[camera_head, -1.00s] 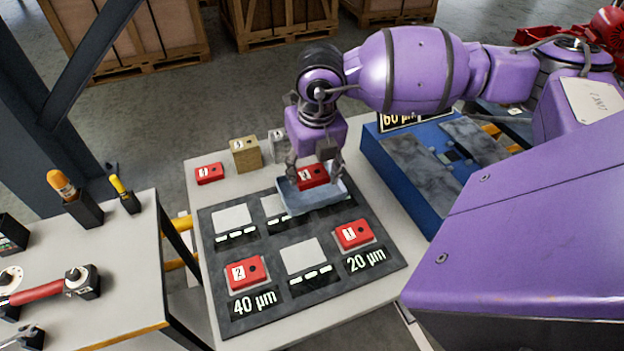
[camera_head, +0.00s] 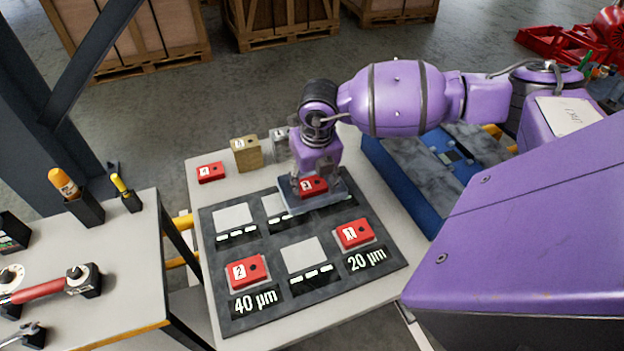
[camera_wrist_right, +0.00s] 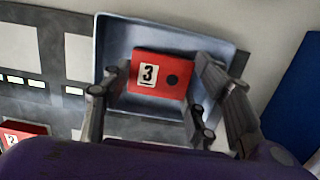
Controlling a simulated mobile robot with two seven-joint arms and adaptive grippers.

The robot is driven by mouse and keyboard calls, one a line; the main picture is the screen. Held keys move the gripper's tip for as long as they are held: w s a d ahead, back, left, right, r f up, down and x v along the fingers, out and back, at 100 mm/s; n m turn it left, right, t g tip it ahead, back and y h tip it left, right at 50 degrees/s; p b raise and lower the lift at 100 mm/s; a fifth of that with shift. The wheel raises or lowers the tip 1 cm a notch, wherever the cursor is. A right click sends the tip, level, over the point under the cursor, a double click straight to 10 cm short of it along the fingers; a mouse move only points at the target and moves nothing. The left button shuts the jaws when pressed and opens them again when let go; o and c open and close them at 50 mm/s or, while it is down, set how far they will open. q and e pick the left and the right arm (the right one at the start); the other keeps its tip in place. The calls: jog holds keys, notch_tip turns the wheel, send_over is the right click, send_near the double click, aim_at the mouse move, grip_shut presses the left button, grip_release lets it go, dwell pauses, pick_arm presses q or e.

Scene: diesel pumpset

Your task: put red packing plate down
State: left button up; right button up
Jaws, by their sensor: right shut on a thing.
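The red packing plate marked 3 (camera_head: 313,187) is within the blue-grey tray (camera_head: 300,208) at the far right of the dark mat (camera_head: 225,315). My right gripper (camera_head: 314,182) comes down over it. In the right wrist view, the plate (camera_wrist_right: 158,75) lies between the two fingers of the gripper (camera_wrist_right: 150,105), which is shut on it. The tray (camera_wrist_right: 215,48) surrounds the plate there. I cannot tell whether the plate's underside touches the tray floor. My left gripper is not in view.
Red plates 2 (camera_head: 247,271) and 1 (camera_head: 354,234) sit on the mat's near row. Red plate 4 (camera_head: 210,172), a tan block (camera_head: 246,153) and a grey block (camera_head: 280,142) stand behind the mat. A blue case (camera_head: 395,185) stands close at the right.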

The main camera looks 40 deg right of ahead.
aim_at(315, 190)
jog(key=shift+f, duration=0.1)
jog(key=o, duration=1.5)
jog(key=r, duration=0.4)
jog(key=s+r, duration=0.1)
jog(key=r, duration=0.7)
jog(key=shift+s+a+r, duration=0.1)
jog(key=shift+s+a, duration=0.1)
jog(key=shift+s, duration=0.15)
jog(key=shift+s, duration=0.1)
